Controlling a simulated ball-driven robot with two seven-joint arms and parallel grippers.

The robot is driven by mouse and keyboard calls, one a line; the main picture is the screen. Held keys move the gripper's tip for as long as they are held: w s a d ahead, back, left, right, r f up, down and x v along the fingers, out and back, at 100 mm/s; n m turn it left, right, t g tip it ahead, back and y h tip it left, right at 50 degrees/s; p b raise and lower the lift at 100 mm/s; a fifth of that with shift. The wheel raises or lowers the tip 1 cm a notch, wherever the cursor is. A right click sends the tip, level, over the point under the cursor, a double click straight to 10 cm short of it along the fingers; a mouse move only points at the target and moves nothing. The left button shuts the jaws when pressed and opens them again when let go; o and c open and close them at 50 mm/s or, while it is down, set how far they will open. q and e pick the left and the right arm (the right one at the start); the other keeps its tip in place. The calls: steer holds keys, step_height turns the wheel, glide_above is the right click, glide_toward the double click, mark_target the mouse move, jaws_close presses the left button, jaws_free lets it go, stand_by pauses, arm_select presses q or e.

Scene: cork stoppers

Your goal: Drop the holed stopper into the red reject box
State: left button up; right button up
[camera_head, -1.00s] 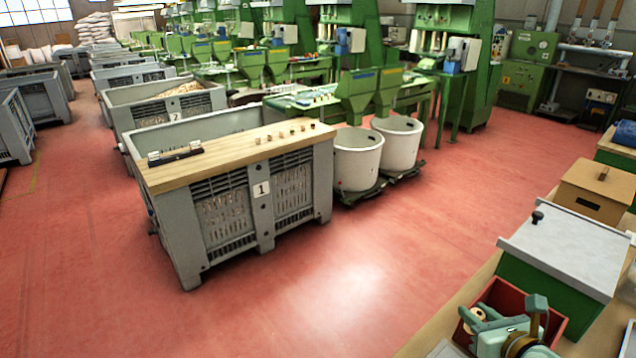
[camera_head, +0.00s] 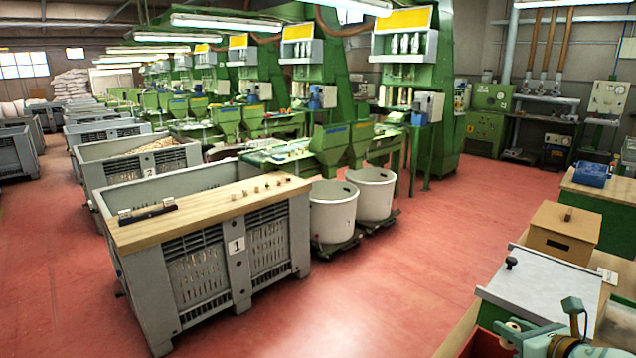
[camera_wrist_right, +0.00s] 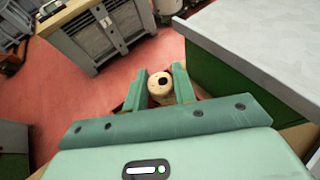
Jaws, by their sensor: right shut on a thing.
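My right gripper (camera_head: 522,333) is at the bottom right of the head view, over the red reject box (camera_head: 487,344). Only a strip of the box's red wall shows there; the rest is cut off by the frame or hidden by my gripper. In the right wrist view my right gripper (camera_wrist_right: 160,80) is shut on the holed stopper (camera_wrist_right: 158,98). The stopper is pale cork with a dark hole in the end that shows, held between the two green fingers. My left gripper is not in view.
A green box with a grey lid and black knob (camera_head: 540,283) stands right beside the red box. Behind it are a brown wooden box (camera_head: 562,232) and a blue object (camera_head: 592,174). A large grey crate (camera_head: 205,268) carries a plank (camera_head: 215,212) with several stoppers.

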steer(key=shift+f, duration=0.15)
steer(key=o, duration=1)
steer(key=shift+s, duration=0.1)
steer(key=p+v, duration=0.7)
steer(key=v, duration=0.9)
steer(key=shift+s, duration=0.1)
